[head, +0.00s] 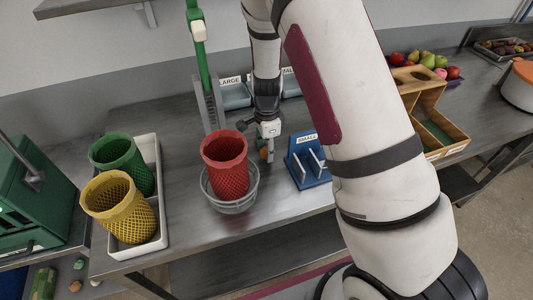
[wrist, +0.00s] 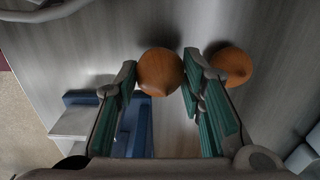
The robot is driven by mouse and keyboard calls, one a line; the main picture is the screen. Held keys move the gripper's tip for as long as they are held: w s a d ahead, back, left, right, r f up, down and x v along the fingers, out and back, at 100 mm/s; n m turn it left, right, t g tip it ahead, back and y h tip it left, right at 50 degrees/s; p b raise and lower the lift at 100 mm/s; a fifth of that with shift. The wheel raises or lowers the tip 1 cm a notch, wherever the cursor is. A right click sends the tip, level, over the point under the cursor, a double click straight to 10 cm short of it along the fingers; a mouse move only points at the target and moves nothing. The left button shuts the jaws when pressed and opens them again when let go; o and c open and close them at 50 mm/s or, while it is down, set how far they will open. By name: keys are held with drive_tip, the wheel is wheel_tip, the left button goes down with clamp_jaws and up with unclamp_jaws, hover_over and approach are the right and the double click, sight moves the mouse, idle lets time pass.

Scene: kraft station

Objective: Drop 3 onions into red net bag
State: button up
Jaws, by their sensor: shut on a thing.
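The red net bag (head: 225,165) stands open and upright in a round grey holder (head: 232,204) on the metal table. My gripper (head: 267,145) is just right of and behind the bag, low over the table. In the wrist view my gripper (wrist: 160,76) is shut on a brown-orange onion (wrist: 159,72), which sits between the fingertips. A second onion (wrist: 231,66) lies on the table just outside the right finger. In the head view, only a small orange patch shows beside my gripper, partly hidden by the bag and fingers. The bag's inside bottom cannot be seen.
Green (head: 122,162) and yellow (head: 122,208) net bags stand in a white tray (head: 152,247) on the left. A blue "SMALL" rack (head: 307,162) stands right of my gripper. A wooden box (head: 440,138) and fruit (head: 428,62) are farther right.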

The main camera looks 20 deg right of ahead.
wheel_tip(320, 180, up, 8)
drive_tip(key=shift+f+b, duration=0.2)
drive_tip(key=shift+b, duration=0.15)
